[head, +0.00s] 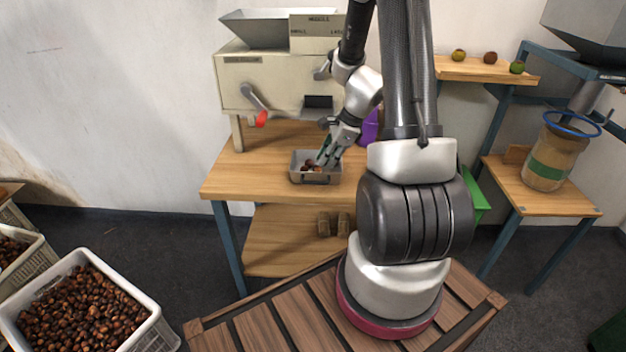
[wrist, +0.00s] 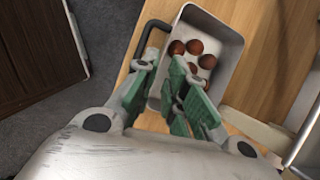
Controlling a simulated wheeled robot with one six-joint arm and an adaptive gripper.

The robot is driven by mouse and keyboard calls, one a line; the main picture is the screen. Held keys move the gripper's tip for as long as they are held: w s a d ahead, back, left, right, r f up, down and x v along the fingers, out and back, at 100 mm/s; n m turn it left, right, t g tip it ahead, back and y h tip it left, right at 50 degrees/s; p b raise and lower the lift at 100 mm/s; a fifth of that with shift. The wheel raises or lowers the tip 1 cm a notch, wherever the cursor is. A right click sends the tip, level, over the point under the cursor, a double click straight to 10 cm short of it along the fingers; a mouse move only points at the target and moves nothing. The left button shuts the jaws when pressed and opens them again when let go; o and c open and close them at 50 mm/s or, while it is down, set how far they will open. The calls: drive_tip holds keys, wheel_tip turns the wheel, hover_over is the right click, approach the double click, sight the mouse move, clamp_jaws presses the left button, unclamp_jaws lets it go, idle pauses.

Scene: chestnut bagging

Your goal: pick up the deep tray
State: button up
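The deep tray (head: 316,179) is a small grey open box on the wooden table, with several brown chestnuts inside. In the wrist view the tray (wrist: 226,38) shows pale inner walls and a dark handle (wrist: 150,32) on its left side. My gripper (head: 328,154) is at the tray, over its right part in the head view. In the wrist view my gripper (wrist: 163,72) has its green-padded fingers apart, one near the handle side and the others over the tray's inside. The tray's near end is partly hidden by the fingers. I cannot tell whether they touch it.
A cream machine (head: 262,85) with a hopper and a red-knobbed crank stands behind the tray. A purple object (head: 370,127) is right of my gripper. The table (head: 240,180) is clear left of the tray. A crate of chestnuts (head: 155,325) stands at lower left.

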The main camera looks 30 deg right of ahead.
sight(317, 174)
drive_tip(key=shift+w+d+f+m, duration=0.15)
drive_tip(key=shift+w+m, duration=0.1)
drive_tip(key=shift+m, duration=0.35)
drive_tip(key=x, duration=0.7)
drive_tip(key=shift+f, duration=0.25)
clamp_jaws()
drive_tip(key=shift+r, duration=0.1)
